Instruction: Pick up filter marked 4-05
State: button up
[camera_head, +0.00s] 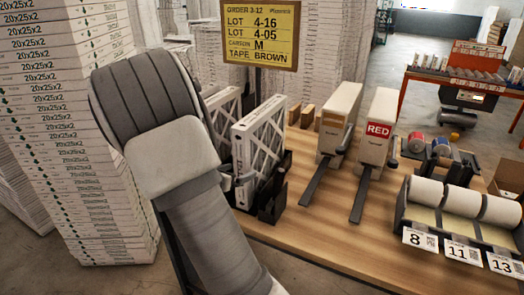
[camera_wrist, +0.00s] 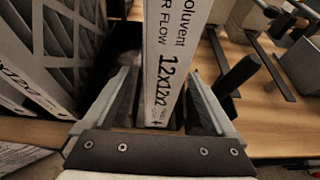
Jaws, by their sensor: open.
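A white-framed pleated filter (camera_head: 258,145) stands upright in a black holder (camera_head: 274,200) on the wooden table. A second similar filter (camera_head: 222,115) stands behind it to the left, partly hidden by my arm. No 4-05 mark is legible on either filter.
A yellow sign (camera_head: 260,35) lists lots 4-16 and 4-05. Tall stacks of boxes (camera_head: 75,140) stand at left.

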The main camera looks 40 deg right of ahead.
aim_at(263, 150)
jog(key=x, duration=0.7)
jog(key=shift+s+d+r, duration=0.1)
jog(key=shift+s+d, duration=0.05)
jog(key=shift+d, duration=0.1)
jog(key=shift+c, duration=0.2)
grip_shut()
